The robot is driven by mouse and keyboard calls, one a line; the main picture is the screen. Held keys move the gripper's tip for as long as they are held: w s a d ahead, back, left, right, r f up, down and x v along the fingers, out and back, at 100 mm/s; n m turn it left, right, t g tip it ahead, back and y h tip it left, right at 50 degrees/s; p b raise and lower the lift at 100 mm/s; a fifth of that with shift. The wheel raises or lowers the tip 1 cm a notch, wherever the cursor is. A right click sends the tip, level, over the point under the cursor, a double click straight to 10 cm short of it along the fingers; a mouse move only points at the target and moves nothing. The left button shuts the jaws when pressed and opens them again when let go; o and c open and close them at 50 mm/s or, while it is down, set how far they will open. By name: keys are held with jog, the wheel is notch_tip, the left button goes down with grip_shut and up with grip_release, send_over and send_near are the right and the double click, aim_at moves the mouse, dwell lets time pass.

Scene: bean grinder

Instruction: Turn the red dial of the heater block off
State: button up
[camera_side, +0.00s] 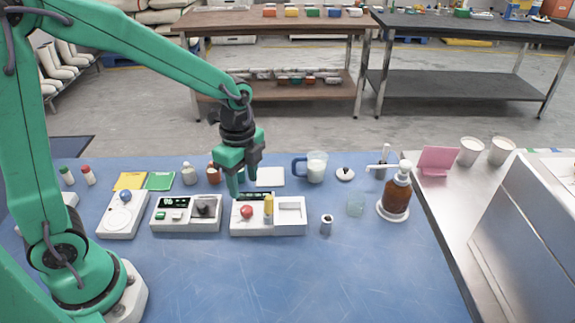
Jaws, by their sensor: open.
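The heater block, which I take to be the white box (290,229), sits on the blue table near the middle. Its round red dial (247,212) is on the left part of its top; the dial's setting is too small to read. My gripper (242,189) points down above the back left of this block, just above and behind the dial. It is open, and I see nothing held in it. The gap between the fingertips and the block is hard to judge from this side.
A yellow upright piece (268,204) stands on the block right of the dial. A white device with a dark display (187,216) sits close on the left. A small grey cylinder (326,224) and an amber pump bottle (397,194) stand to the right. The table's front is clear.

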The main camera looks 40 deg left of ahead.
aim_at(247, 209)
jog(key=shift+f, duration=3.9)
jog(key=c, duration=1)
jog(key=shift+n, duration=0.4)
jog(key=n, duration=0.4)
jog(key=shift+r+n, duration=0.1)
jog(key=shift+n, duration=2)
